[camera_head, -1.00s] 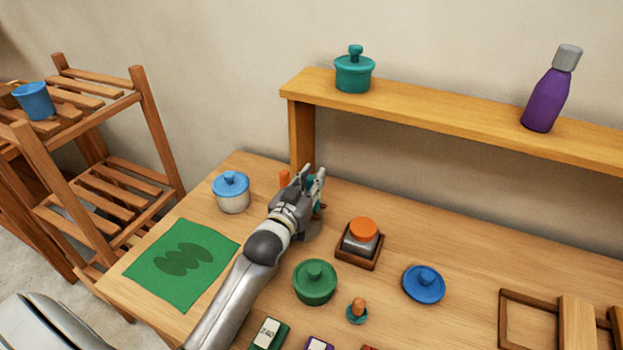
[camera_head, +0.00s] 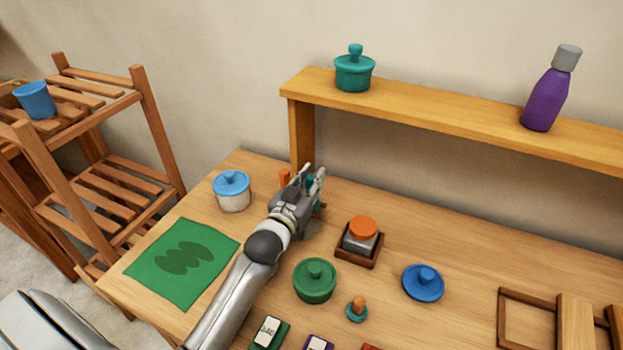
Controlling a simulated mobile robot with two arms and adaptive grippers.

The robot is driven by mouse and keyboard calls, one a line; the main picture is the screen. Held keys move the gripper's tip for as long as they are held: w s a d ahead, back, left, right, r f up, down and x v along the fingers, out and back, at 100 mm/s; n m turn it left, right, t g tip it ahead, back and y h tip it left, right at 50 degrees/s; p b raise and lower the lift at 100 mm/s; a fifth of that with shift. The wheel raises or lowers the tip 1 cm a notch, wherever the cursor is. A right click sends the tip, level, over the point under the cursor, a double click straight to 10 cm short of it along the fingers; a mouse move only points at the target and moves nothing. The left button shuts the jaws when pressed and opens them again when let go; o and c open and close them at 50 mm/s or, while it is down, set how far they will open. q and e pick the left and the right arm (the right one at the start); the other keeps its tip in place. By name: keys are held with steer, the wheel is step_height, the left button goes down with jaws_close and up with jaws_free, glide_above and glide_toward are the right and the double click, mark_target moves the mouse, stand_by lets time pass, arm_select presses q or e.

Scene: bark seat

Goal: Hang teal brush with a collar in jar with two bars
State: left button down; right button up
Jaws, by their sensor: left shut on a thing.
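My left gripper (camera_head: 312,178) reaches over the back left of the table, near the left post of the shelf. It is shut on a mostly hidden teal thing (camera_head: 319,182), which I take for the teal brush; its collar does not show. An orange piece (camera_head: 285,177) stands just left of the fingers, and I cannot tell what it belongs to. Something grey (camera_head: 313,229) shows below the gripper, mostly covered by my arm; I cannot tell if it is the jar with two bars. My right gripper is not in view.
A white jar with blue lid (camera_head: 232,191) stands left of my gripper. An orange-topped jar (camera_head: 361,237) sits in a wooden tray to the right. A green lidded pot (camera_head: 315,281), a blue lid (camera_head: 423,282) and a small teal-based peg (camera_head: 357,309) stand nearer. The raised shelf (camera_head: 440,113) runs behind.

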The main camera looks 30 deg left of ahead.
arm_select(q)
steer(key=shift+f, duration=0.5)
steer(key=c, duration=1.2)
jaws_free()
steer(key=shift+o, duration=0.4)
steer(key=shift+o, duration=1.2)
step_height(320, 180, up, 7)
steer(key=p, duration=0.6)
steer(key=shift+p, duration=0.35)
